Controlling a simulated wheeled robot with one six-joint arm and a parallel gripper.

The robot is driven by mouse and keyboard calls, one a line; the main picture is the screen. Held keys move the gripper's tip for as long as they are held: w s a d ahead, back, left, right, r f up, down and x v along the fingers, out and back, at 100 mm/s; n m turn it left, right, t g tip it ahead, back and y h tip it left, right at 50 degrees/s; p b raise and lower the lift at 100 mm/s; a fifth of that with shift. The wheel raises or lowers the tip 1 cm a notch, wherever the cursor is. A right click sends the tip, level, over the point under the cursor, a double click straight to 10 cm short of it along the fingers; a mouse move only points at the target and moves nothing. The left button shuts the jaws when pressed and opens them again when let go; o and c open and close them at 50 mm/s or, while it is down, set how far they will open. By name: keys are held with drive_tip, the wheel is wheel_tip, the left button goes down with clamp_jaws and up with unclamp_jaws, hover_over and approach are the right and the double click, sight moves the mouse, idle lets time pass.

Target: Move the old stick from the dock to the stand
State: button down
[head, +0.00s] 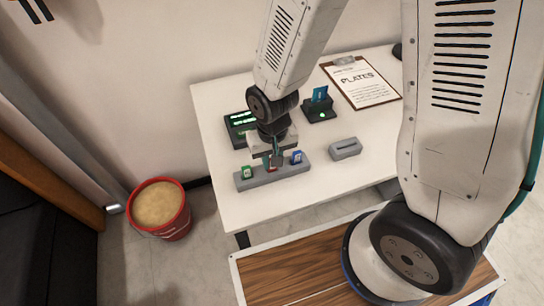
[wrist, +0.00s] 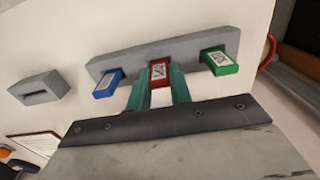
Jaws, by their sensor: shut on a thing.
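A long grey holder, which looks like the stand (head: 285,172), lies along the front of the white table; it also shows in the wrist view (wrist: 128,65). A red stick (wrist: 160,72) is at its middle slot, between a blue stick (wrist: 108,83) and a green stick (wrist: 219,62). My gripper (head: 272,160) points down over the holder, its teal fingers (wrist: 159,88) shut on the red stick. I cannot tell how deep the red stick sits. A small grey block with one empty slot, perhaps the dock (head: 345,149), is to the right.
A black device with a green display (head: 237,123) and a black holder with a blue card (head: 319,105) stand behind. A clipboard (head: 362,84) lies at the back right. A red bucket (head: 160,209) is on the floor at left. The table's front right is clear.

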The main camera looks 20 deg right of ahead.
drive_tip(key=c, duration=1.2)
unclamp_jaws()
wheel_tip(320, 180, up, 14)
drive_tip(key=shift+f, duration=0.1)
